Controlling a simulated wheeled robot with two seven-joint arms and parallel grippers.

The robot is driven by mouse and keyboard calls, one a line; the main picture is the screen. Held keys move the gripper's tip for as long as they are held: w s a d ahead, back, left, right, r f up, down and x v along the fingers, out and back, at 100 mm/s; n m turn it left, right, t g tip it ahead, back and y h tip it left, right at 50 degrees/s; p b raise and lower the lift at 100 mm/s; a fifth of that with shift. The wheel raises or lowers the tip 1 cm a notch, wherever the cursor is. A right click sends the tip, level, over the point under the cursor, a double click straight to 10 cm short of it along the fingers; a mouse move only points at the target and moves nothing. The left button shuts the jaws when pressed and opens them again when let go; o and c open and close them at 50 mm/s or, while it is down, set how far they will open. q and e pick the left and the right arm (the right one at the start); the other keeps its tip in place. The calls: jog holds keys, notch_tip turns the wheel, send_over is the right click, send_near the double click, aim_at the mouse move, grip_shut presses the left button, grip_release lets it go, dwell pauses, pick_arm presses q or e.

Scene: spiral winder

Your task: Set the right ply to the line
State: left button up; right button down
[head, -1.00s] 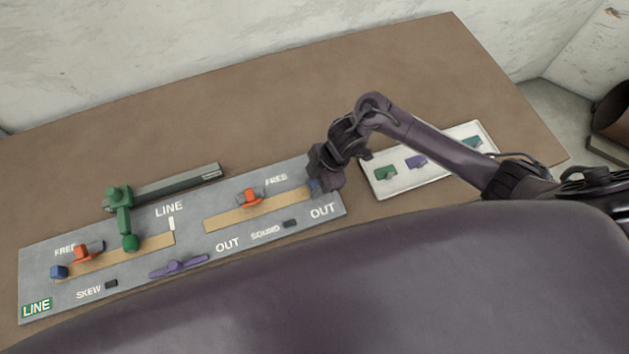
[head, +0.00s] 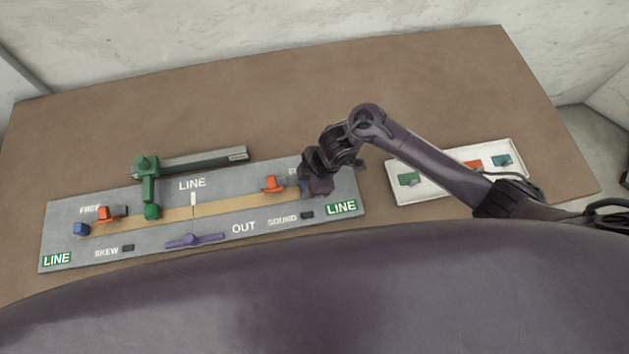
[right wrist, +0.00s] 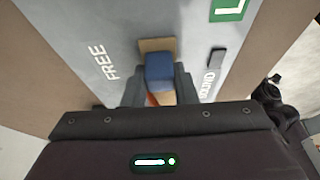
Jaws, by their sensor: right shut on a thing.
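The right ply (head: 240,204) is a tan strip on the grey panel (head: 345,190). Its left end is at the white mark (head: 193,205) under the LINE label, where it meets the left ply (head: 125,222) with no gap that I can make out. My right gripper (head: 314,190) is over the ply's right end. In the right wrist view my right gripper (right wrist: 157,83) is shut on the blue block (right wrist: 158,70) on the tan strip. The left gripper is not in view.
An orange clamp (head: 272,184) sits on the right ply, another (head: 110,213) on the left. A green arm (head: 149,190) with a round knob stands near the mark. A purple handle (head: 195,240) lies below, beside an OUT label. A white tray (head: 440,188) stands right.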

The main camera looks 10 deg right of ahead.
jog(key=shift+a+r, duration=0.1)
jog(key=shift+a, duration=0.1)
jog(key=c, duration=1.2)
grip_release()
jog(key=shift+a, duration=0.15)
jog(key=shift+o, duration=0.2)
jog(key=shift+d+r, duration=0.2)
jog(key=shift+d, duration=0.05)
jog(key=v, duration=0.7)
jog(key=shift+r, duration=0.1)
